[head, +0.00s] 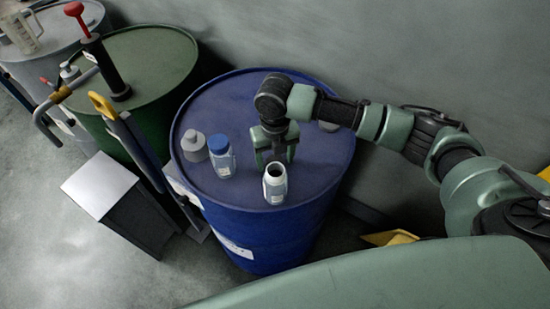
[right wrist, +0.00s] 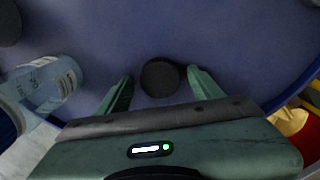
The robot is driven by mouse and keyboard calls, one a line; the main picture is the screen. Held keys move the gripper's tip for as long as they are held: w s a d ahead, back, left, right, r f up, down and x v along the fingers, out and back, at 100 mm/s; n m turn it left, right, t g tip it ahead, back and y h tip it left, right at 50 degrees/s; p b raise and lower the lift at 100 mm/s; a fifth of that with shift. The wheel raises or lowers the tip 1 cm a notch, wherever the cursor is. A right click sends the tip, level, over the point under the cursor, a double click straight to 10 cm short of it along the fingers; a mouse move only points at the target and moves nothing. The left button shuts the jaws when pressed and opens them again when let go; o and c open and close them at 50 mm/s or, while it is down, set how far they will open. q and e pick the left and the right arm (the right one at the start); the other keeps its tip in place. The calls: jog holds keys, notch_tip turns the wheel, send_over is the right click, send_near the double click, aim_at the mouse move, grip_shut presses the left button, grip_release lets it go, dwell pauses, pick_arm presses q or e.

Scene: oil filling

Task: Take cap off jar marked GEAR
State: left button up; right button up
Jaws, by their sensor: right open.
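A grey jar (head: 194,147) stands farther left. The labels are too small to read, so I cannot tell which is marked GEAR. My left gripper is out of view.
The blue drum (head: 318,185) bears the jars; a pale object (head: 329,126) sits partly behind my right arm. A green drum (head: 155,62) with a pump (head: 105,68) and a trolley handle (head: 102,105) stand left. A box with a white top (head: 100,185) is on the floor.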

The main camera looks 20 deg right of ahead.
notch_tip(320, 180, up, 12)
jog(key=b, duration=0.2)
jog(key=shift+f, duration=0.1)
